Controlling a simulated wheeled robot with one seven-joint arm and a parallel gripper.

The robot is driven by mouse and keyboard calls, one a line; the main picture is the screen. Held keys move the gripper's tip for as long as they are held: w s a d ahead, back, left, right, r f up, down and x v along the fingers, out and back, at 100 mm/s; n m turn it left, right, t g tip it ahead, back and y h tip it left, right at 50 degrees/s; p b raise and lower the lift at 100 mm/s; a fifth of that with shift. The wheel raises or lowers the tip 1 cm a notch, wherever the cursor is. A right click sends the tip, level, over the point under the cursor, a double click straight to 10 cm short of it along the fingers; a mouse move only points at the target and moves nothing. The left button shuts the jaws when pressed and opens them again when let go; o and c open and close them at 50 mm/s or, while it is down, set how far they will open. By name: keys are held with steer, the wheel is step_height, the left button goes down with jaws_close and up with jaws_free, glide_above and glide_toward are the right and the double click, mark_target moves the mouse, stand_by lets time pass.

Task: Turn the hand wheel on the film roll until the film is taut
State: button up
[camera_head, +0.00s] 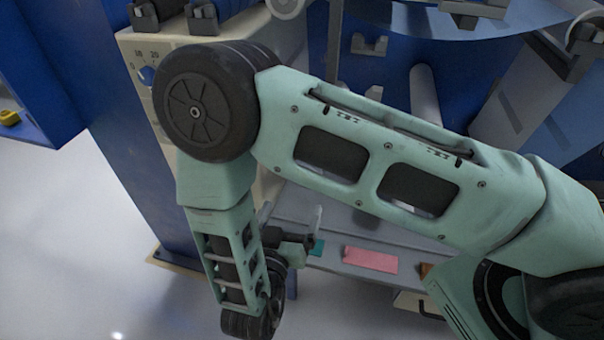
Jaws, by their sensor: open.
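My gripper (305,240) is at the lower middle, at the end of my green arm, and is small and partly hidden by my wrist. It is open, and I see nothing between its fingers. A blue glossy sheet that looks like the film (425,35) curves across the top right. A pale round part (287,6) at the top edge is cut off, and I cannot tell whether it is the hand wheel. No hand wheel is clearly visible. My arm covers much of the machine's middle.
A beige panel (135,62) with a blue dial stands at the upper left, with dark rollers above it. A grey roller (424,95) stands behind my arm. A grey shelf (330,262) carries a pink block (371,260) near my gripper. The pale floor (75,250) at left is clear.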

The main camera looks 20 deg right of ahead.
steer(key=p+x, duration=0.2)
steer(key=x, duration=0.9)
steer(key=shift+w+d, duration=0.2)
steer(key=shift+w, duration=0.1)
steer(key=c, duration=1)
